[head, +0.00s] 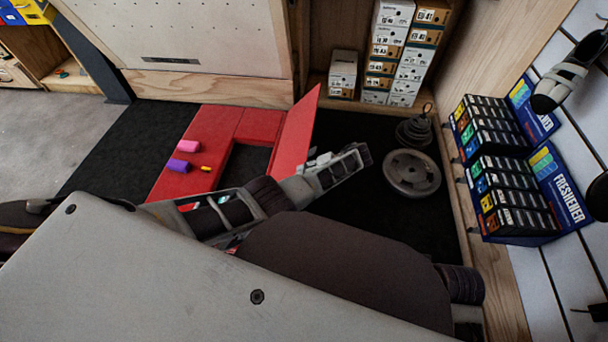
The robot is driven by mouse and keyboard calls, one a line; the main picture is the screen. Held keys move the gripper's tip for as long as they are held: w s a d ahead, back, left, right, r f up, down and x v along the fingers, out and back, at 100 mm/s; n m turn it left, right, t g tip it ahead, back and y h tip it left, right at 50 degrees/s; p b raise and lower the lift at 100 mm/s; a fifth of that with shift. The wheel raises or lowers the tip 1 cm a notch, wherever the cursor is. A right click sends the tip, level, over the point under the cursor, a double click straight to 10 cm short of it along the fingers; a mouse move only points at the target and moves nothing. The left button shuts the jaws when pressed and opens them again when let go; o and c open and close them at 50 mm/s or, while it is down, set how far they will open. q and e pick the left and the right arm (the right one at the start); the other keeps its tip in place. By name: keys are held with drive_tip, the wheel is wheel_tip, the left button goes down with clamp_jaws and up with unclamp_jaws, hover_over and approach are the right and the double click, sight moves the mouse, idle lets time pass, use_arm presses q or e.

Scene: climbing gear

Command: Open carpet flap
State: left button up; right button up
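The red carpet (203,150) lies on the black floor, with pink, purple and yellow pieces on its left part. A dark opening (245,164) shows in it. Its red flap (297,133) stands raised and tilted along the right side of the opening. My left gripper (345,164) is just right of the flap's lower end, over the black floor. I cannot tell whether it touches the flap, or whether its fingers are open or shut. My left arm hides the near edge of the carpet. My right gripper is not in view.
A round grey weight plate (411,173) lies right of the gripper, with smaller stacked weights (413,131) behind. Shoe boxes (398,50) stand at the back. A wooden-edged wall rack holds freshener packs (510,165) at right. Black floor (120,150) left of the carpet is clear.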

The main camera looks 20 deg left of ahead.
use_arm(q)
drive_tip(key=shift+d, duration=0.1)
drive_tip(key=c, duration=0.5)
drive_tip(key=shift+d+f+m, duration=0.1)
drive_tip(key=shift+d+m, duration=0.15)
drive_tip(key=shift+m, duration=0.05)
clamp_jaws()
drive_tip(key=s+d+f+m+b, duration=0.2)
drive_tip(key=d+m, duration=0.2)
drive_tip(key=d, duration=0.2)
drive_tip(key=s+d+f+m+b, duration=0.2)
drive_tip(key=d+m+b, duration=0.1)
drive_tip(key=d+m, duration=0.2)
drive_tip(key=s+d+f+m+b, duration=0.3)
drive_tip(key=s+d+f+m, duration=0.1)
drive_tip(key=s+m, duration=0.4)
drive_tip(key=shift+f+m, duration=0.3)
drive_tip(key=shift+f, duration=0.05)
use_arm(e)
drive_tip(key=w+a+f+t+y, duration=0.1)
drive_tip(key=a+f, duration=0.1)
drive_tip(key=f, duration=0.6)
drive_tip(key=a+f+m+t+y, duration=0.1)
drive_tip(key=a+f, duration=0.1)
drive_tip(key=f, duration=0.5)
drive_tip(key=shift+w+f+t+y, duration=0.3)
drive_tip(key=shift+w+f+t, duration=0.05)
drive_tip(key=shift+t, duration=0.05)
use_arm(q)
drive_tip(key=shift+d, duration=0.1)
